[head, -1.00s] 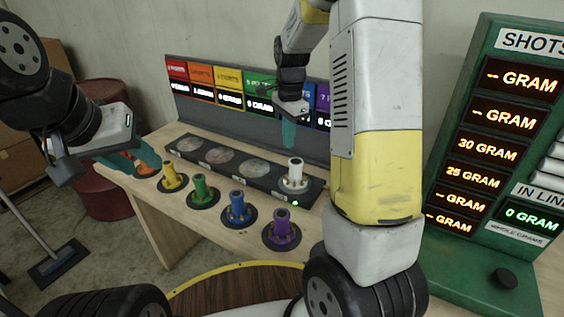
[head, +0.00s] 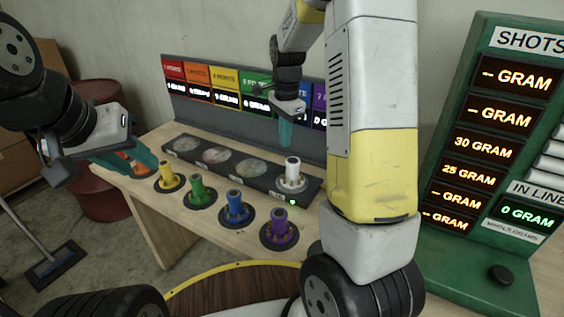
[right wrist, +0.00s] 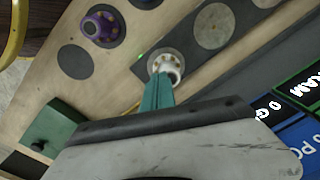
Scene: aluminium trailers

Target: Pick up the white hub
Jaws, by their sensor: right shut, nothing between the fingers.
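The white hub (head: 291,173) stands upright on the right end of the dark strip on the table. In the right wrist view the white hub (right wrist: 168,62) is just beyond my fingertips. My right gripper (head: 285,143) is shut and empty, pointing down above and slightly behind the hub in the head view. Its teal fingers (right wrist: 158,85) overlap the hub's near edge in the right wrist view; contact cannot be told. My left gripper (head: 148,160) is at the table's left end, by the orange hub (head: 140,169), which it partly hides; its jaw opening is unclear.
Yellow (head: 168,177), green (head: 200,191), blue (head: 235,208) and purple (head: 279,227) hubs stand in a row before the dark strip (head: 257,182). A panel with coloured labels (head: 222,108) rises behind. A green display board (head: 470,245) stands at right.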

